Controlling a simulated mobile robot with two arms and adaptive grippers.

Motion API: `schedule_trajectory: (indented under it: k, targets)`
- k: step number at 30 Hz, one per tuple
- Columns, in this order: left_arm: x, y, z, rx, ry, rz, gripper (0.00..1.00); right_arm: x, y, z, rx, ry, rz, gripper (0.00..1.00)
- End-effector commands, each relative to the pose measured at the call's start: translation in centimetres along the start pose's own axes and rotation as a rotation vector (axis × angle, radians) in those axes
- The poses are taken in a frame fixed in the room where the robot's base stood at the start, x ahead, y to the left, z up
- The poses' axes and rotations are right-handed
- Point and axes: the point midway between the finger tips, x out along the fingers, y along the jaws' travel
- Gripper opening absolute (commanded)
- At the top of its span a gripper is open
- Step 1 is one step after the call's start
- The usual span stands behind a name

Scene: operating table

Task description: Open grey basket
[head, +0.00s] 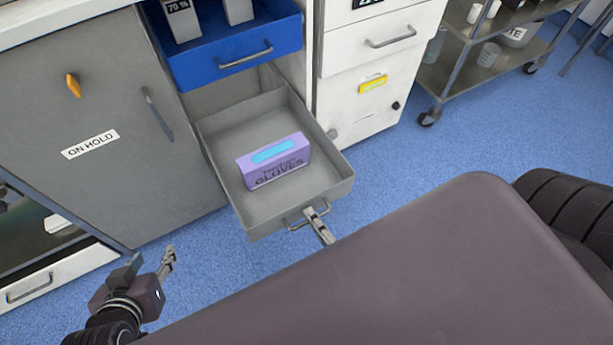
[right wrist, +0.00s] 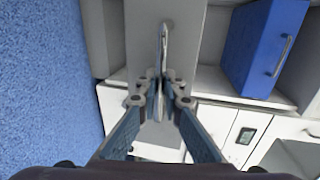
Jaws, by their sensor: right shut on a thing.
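The grey basket (head: 225,128) is a drawer pulled well out below the blue one in the head view, its inside exposed. A purple glove box (head: 273,161) lies in it. My right gripper (head: 318,215) is shut on the basket's handle (head: 294,222) at its right part. In the right wrist view the fingers (right wrist: 162,85) close on the handle (right wrist: 163,45) before the grey front (right wrist: 140,35). My left gripper (head: 168,260) is open and empty at lower left, apart from the basket.
A blue drawer (head: 235,60) stands out above the basket. A grey door (head: 70,150) labelled "ON HOLD" is left of it, white drawers (head: 375,65) are right. A metal cart (head: 470,50) stands farther right. Blue floor (head: 420,155) is clear between.

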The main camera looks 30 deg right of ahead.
Motion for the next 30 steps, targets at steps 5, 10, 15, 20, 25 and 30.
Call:
schedule_trajectory:
  k: [5,10,15,20,25,30]
  targets:
    - [-0.2,-0.1,0.9,-0.001,-0.035,-0.002,0.40,-0.8,0.3,0.1,0.001,-0.002,0.004,0.00]
    - [-0.2,-0.1,1.0,-0.001,-0.041,-0.002,0.40,-0.8,0.3,0.1,0.001,-0.002,0.004,0.00]
    - [-0.2,-0.1,1.0,-0.001,-0.040,-0.002,0.40,-0.8,0.3,0.1,0.001,-0.003,0.004,0.00]
    - [-0.2,-0.1,1.0,-0.001,-0.040,-0.002,0.40,-0.8,0.3,0.1,0.000,-0.002,0.003,0.15]
    - [-0.2,-0.1,0.9,-0.001,-0.038,-0.002,0.40,-0.8,0.2,0.1,0.000,-0.001,0.001,0.15]
    - [-0.2,-0.1,0.9,-0.001,-0.037,-0.002,0.40,-1.8,0.2,0.0,0.000,-0.001,0.002,0.15]
